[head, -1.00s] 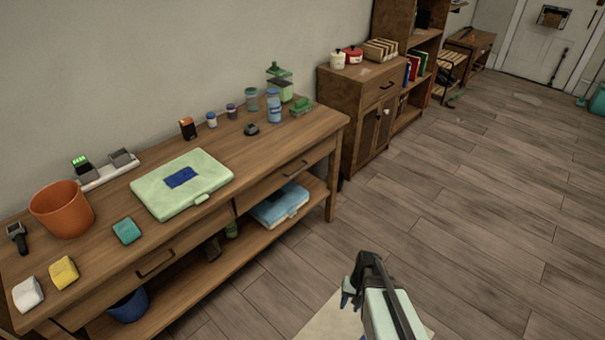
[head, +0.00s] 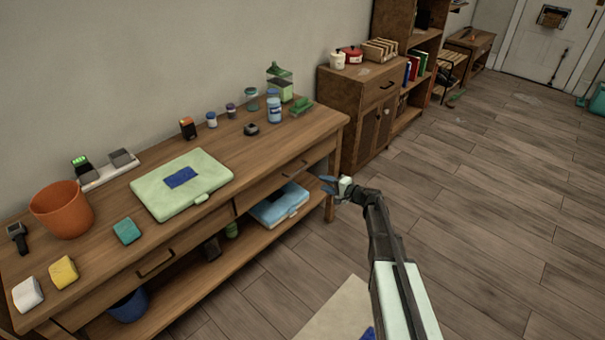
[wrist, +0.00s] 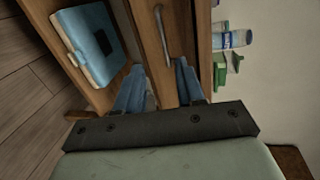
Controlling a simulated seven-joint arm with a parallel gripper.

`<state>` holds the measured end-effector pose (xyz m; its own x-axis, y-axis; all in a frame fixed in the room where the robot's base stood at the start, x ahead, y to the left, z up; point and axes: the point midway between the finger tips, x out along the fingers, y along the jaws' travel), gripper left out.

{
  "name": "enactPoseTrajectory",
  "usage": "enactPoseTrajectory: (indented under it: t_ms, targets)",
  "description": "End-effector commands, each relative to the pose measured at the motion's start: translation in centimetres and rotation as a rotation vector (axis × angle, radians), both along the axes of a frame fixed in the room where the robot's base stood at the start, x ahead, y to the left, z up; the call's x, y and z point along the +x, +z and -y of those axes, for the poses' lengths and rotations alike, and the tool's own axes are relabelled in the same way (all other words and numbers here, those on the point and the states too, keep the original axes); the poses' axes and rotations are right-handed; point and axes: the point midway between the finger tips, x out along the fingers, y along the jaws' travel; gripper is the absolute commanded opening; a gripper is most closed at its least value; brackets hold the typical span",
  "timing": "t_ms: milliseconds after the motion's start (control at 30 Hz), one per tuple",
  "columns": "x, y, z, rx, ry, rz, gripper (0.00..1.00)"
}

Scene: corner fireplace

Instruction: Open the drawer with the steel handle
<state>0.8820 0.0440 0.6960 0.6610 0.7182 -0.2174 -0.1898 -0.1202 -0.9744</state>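The wooden table has two drawers in its front. The right drawer (head: 262,192) has a thin bar handle (head: 294,168). In the wrist view this handle (wrist: 162,36) looks grey and metallic, and the drawer front looks closed. The left drawer (head: 185,247) has a dark bar handle (head: 156,264). My gripper (head: 329,185) is in front of the table's right end, to the right of the right drawer's handle. In the wrist view my gripper's (wrist: 159,76) two blue fingers are spread apart with nothing held. The handle lies ahead of the fingertips, apart from them.
A blue case (head: 279,205) lies on the shelf below the right drawer. A green case (head: 160,201), an orange pot (head: 62,210) and several jars stand on the tabletop. A wooden cabinet (head: 346,112) stands beyond the table's right end. The floor at right is clear.

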Motion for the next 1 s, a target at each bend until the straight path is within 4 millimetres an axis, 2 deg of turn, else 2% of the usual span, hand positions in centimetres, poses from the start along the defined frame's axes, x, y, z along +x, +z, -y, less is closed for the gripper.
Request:
enactPoseTrajectory:
  t_ms: [133,333,1000]
  targets:
    - [0.7,0.3,0.5,-0.019,-0.035,0.041,0.38]
    - [1.6,-0.1,-0.3,-0.033,-0.029,0.053,0.38]
    - [9.0,-2.3,-7.8,-0.032,-0.027,0.051,0.38]
